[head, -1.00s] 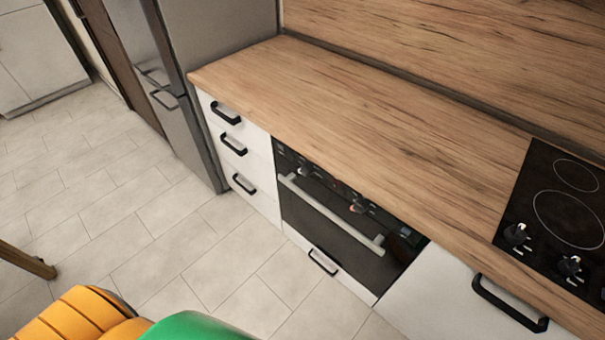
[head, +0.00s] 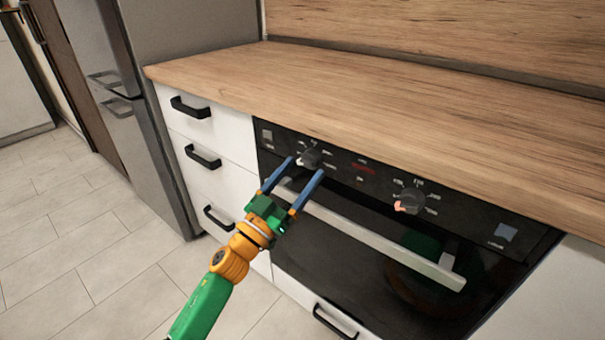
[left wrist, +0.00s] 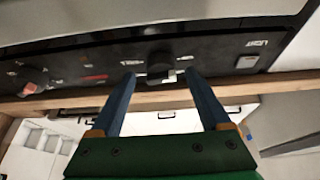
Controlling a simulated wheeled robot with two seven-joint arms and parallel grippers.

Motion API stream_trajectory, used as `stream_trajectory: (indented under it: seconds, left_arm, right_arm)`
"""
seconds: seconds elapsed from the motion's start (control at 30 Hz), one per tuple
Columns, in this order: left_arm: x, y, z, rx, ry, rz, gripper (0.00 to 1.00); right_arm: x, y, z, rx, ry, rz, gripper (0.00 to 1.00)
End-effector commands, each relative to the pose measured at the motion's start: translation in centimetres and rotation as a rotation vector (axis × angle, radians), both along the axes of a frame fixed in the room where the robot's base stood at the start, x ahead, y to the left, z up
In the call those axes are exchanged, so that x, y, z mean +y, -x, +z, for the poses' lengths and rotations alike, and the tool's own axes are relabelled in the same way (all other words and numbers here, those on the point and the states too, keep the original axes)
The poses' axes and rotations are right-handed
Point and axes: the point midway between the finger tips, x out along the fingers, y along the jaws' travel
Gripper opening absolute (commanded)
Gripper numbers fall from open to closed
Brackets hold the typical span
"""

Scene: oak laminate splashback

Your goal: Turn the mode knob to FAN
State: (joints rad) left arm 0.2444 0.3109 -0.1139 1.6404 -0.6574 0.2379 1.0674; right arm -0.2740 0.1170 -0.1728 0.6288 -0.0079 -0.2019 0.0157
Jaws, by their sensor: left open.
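The oven's black control panel (head: 370,180) carries two dark knobs. The left knob (head: 310,158) also shows in the left wrist view (left wrist: 160,68), with a pale mark on it. The right knob (head: 409,201) has a reddish patch and is at the left in the left wrist view (left wrist: 33,80). The printing around both is too small to read, so I cannot tell which is the mode knob. My left gripper (head: 306,167) is open, its blue fingers pointing at the left knob, which appears between the fingertips. I cannot tell whether they touch it. My right gripper is out of view.
The oven door's long handle (head: 370,235) runs just below the panel. The wooden worktop (head: 350,95) overhangs above. White drawers with black handles (head: 203,157) are to the left, beside the steel fridge (head: 150,110). A switch labelled LIGHT (left wrist: 247,62) shows in the left wrist view.

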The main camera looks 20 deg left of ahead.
Motion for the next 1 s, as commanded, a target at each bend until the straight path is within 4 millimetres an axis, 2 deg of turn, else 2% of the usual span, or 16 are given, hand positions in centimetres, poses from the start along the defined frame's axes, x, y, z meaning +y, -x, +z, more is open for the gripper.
stream_trajectory:
  seconds: [0.13, 0.4, 0.43, 0.7, 0.73, 1.0]
  left_arm:
    - [-0.5, -1.3, 0.5, 0.002, 0.002, 0.001, 0.80]
    - [-0.6, -1.6, 0.6, 0.004, 0.001, 0.001, 0.80]
    - [-0.6, -1.6, 0.5, 0.004, 0.001, 0.001, 0.78]
    - [-0.5, -1.6, 0.5, 0.004, 0.001, 0.001, 0.05]
    - [-0.6, -1.6, 0.5, 0.004, 0.001, 0.001, 0.00]
    - [-0.5, -1.6, 0.5, -0.007, -0.028, 0.000, 0.00]
  right_arm:
    - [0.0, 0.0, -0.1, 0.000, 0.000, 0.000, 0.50]
    - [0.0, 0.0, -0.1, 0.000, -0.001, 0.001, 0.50]
    - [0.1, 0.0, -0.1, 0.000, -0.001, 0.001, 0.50]
    - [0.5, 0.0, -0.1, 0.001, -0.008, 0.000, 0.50]
    - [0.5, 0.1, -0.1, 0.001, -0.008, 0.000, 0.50]
    - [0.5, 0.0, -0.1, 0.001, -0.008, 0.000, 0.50]
